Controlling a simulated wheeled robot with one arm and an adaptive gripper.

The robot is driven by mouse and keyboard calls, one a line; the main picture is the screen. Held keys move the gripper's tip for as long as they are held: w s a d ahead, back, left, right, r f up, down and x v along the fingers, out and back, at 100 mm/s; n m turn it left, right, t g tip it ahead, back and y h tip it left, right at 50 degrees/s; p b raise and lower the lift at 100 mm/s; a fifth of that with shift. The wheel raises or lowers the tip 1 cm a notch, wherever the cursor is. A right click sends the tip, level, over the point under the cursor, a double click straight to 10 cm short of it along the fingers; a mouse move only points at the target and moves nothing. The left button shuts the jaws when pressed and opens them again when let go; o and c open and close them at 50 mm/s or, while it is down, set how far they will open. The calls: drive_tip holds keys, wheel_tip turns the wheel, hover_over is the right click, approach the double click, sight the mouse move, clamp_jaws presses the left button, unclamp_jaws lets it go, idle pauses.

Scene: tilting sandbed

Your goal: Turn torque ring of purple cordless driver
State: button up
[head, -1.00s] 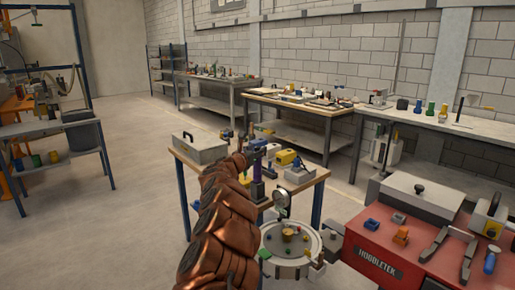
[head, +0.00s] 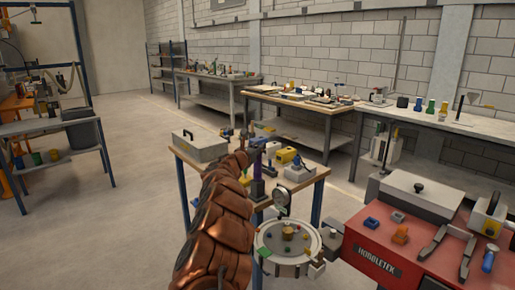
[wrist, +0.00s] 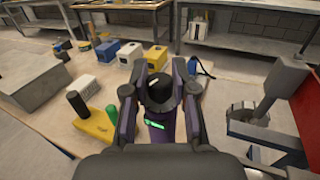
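The purple cordless driver (head: 257,188) stands upright on the near workbench, just beyond my arm in the head view. In the wrist view, its dark round top part (wrist: 160,94) with a pale mark sits between the fingers of my gripper (wrist: 158,80). Below it, the purple body (wrist: 157,132) carries a small lit green strip. One finger is close on each side of the dark part; I cannot tell whether they press on it. My gripper is small and partly hidden behind the arm in the head view.
A grey metal box (head: 200,146) stands at the bench's left. A yellow block with a green post (wrist: 92,118) is close left of my gripper. Yellow and blue boxes stand behind. A round dial plate (head: 288,243) and a red cabinet (head: 385,250) are at the right.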

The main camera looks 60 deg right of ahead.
clamp_jaws()
